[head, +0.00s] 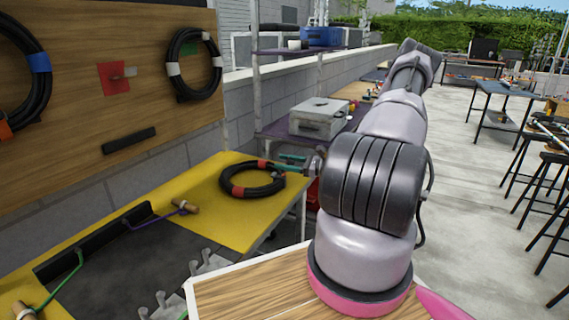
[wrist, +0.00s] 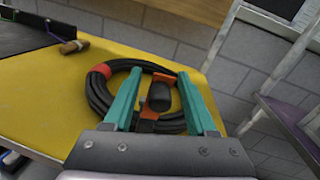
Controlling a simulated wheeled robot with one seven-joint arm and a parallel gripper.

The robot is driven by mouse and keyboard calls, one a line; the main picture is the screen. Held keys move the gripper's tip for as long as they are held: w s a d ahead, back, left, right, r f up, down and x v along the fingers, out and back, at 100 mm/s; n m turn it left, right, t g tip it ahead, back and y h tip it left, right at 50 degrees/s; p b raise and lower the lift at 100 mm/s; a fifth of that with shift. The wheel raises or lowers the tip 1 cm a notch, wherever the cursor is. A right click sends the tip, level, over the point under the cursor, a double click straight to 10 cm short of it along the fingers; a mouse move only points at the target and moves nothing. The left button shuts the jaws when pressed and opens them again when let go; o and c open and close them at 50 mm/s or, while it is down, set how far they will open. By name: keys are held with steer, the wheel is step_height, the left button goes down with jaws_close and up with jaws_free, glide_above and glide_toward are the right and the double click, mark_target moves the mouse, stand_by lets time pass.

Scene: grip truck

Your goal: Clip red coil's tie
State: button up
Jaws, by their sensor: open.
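The red coil is a black cable ring (head: 228,184) with red bands, lying flat on the yellow worktop (head: 212,187). It also shows in the wrist view (wrist: 96,96), with a red band (wrist: 103,71) on its left. My gripper (wrist: 160,76) has two teal fingers standing apart over the coil's right part. A black cylindrical piece (wrist: 159,97) and orange-red bits of tie (wrist: 148,115) show between the fingers. I cannot tell if the fingers touch them. In the head view my gripper (head: 283,165) reaches the coil's right edge.
A wooden board at left holds black coils with blue (head: 39,63) and white (head: 173,69) bands. A wooden-handled tool (head: 185,206) lies on the worktop. A silver case (head: 318,117) stands on a shelf behind. The yellow area left of the coil is mostly free.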

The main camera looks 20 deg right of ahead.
jaws_close()
stand_by(1.4)
